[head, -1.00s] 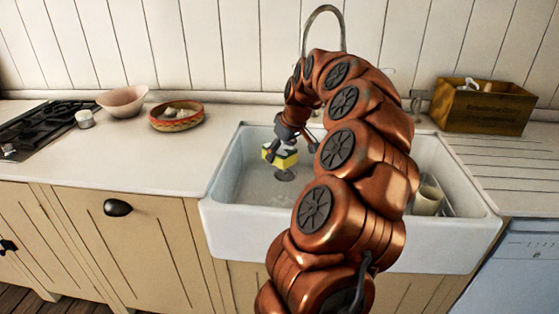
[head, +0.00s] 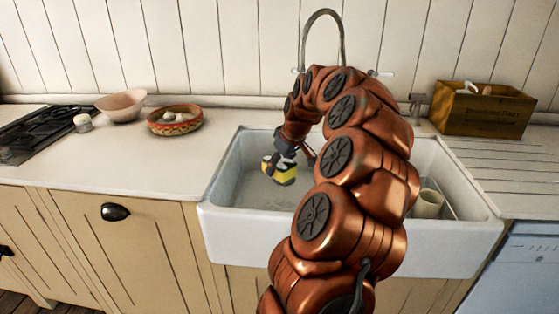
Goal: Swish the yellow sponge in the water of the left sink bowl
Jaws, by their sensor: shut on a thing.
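The yellow sponge (head: 285,177) shows in the head view inside the left bowl of the white sink (head: 222,212), partly covered by dark fingers. My gripper (head: 279,164) points down into that bowl and is shut on the sponge. The sponge is low in the bowl, over the greyish water (head: 257,190); I cannot tell how deep it sits in it. My copper arm hides the middle of the sink and part of the right bowl.
A cream cup (head: 429,203) stands in the right bowl. The tap (head: 322,12) rises behind the sink. A patterned bowl (head: 175,127), a pink bowl (head: 121,104) and a hob stand left on the counter. A wooden box (head: 482,110) stands at right.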

